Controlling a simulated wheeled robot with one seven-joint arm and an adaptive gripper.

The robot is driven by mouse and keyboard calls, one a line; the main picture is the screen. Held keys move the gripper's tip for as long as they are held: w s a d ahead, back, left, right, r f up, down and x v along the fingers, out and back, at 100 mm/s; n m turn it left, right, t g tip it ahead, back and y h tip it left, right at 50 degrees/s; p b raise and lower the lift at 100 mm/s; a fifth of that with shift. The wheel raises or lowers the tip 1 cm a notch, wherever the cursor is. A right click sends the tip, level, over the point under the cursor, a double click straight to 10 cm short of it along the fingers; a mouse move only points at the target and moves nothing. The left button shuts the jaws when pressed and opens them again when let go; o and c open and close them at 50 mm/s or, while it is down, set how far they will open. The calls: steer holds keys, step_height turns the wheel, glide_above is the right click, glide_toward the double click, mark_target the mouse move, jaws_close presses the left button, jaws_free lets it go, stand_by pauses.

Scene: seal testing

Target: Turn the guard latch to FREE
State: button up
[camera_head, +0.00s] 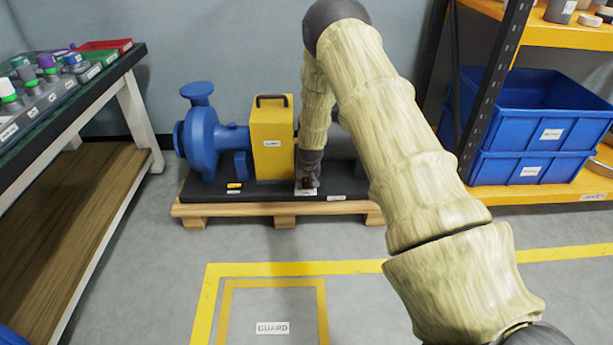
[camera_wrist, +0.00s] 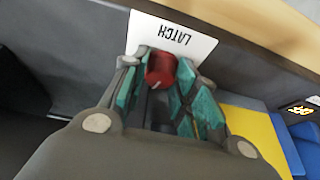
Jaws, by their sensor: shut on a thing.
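The guard latch is a small red knob (camera_wrist: 161,70) between my fingertips in the wrist view, beside a white plate lettered LATCH (camera_wrist: 172,38). My gripper (camera_wrist: 160,82) is shut on the red knob, with a teal pad on each side of it. In the head view my gripper (camera_head: 307,184) reaches down to the front of the pump base, just right of the yellow guard (camera_head: 271,160) with its black handle. The red knob shows there only as a small dark red spot. I cannot read which position the latch points to.
A blue pump (camera_head: 204,140) stands left of the guard on a black base over a wooden pallet (camera_head: 240,209). A floor area marked GUARD (camera_head: 272,328) is empty. A workbench (camera_head: 130,85) stands at left, a shelf with blue bins (camera_head: 520,165) at right.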

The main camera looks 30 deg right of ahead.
steer(key=m+p, duration=0.1)
steer(key=p, duration=0.1)
steer(key=m+h+p, duration=0.1)
steer(key=p, duration=0.1)
steer(key=shift+a+r+g, duration=0.1)
steer(key=shift+r+g, duration=0.2)
steer(key=m+p, duration=0.2)
steer(key=shift+w+f+h+p, duration=0.1)
steer(key=shift+h+p, duration=0.2)
steer(key=shift+p, duration=0.1)
steer(key=shift+w+f+m+g+h+p, duration=0.15)
steer(key=shift+m+g+p, duration=0.25)
steer(key=shift+m, duration=0.6)
steer(key=shift+s+f+m+g+h+p, duration=0.1)
steer(key=shift+m+g+h+p, duration=0.25)
steer(key=shift+m, duration=0.65)
steer(key=shift+r, duration=0.1)
steer(key=o, duration=0.7)
steer(key=shift+o, duration=0.2)
steer(key=shift+a, duration=0.1)
